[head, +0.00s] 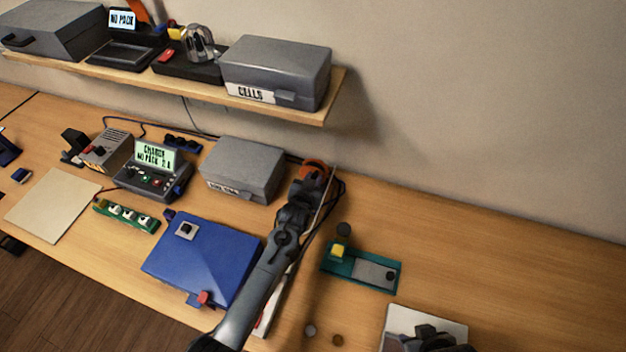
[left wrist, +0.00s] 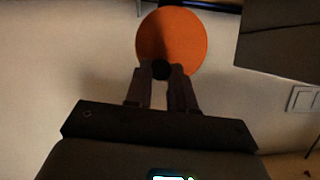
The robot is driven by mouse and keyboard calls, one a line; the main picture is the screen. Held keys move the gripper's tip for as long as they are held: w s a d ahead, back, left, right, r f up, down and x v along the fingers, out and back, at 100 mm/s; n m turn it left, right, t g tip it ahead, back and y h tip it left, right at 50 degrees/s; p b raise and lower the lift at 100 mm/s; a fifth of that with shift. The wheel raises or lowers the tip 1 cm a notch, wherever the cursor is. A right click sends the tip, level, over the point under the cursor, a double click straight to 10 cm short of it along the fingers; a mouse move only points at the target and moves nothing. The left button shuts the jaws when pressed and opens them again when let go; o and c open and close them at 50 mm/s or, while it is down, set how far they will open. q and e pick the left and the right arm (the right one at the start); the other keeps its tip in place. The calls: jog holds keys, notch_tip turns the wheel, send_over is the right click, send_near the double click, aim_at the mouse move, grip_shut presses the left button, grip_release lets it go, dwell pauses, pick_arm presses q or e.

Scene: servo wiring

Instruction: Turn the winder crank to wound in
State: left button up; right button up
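The winder shows as an orange disc (head: 316,168) at the back of the bench, right of the grey case; in the left wrist view the disc (left wrist: 190,38) faces me with a dark round crank knob (left wrist: 160,69) low on it. My left gripper (head: 308,180) reaches up to the disc from the front. In the left wrist view its two fingertips (left wrist: 161,74) are close together with the knob between them, apparently touching both sides. The gripper hides part of the winder in the head view.
A blue box (head: 205,262) and a closed grey case (head: 242,168) lie left of my left arm. A teal board (head: 345,264) with a yellow block lies to the right. A shelf (head: 200,85) with cases overhangs the back left. The far right bench is clear.

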pick_arm(q)
grip_shut()
pick_arm(e)
jog(key=shift+d, duration=0.1)
pick_arm(q)
jog(key=shift+d, duration=0.1)
pick_arm(e)
jog(key=shift+f, duration=0.1)
jog(key=shift+f+b, duration=0.3)
jog(key=shift+b, duration=0.1)
pick_arm(q)
jog(key=shift+s+d+f+m+t+y+b, duration=0.1)
jog(key=shift+d+f+m+t+y+b, duration=0.3)
jog(key=shift+m, duration=0.4)
jog(key=shift+s+d+f+m+t+y+b, duration=0.1)
jog(key=shift+d+f+m+t+y+b, duration=0.1)
jog(key=shift+m+y, duration=0.5)
jog(key=shift+s+d+f+m+t+y+b, duration=0.1)
jog(key=shift+d+f+m+t+y+b, duration=0.15)
jog(key=shift+m, duration=0.65)
pick_arm(e)
jog(key=shift+f, duration=0.9)
pick_arm(q)
jog(key=o, duration=0.8)
grip_release()
jog(key=shift+c, duration=0.2)
jog(key=shift+r, duration=0.1)
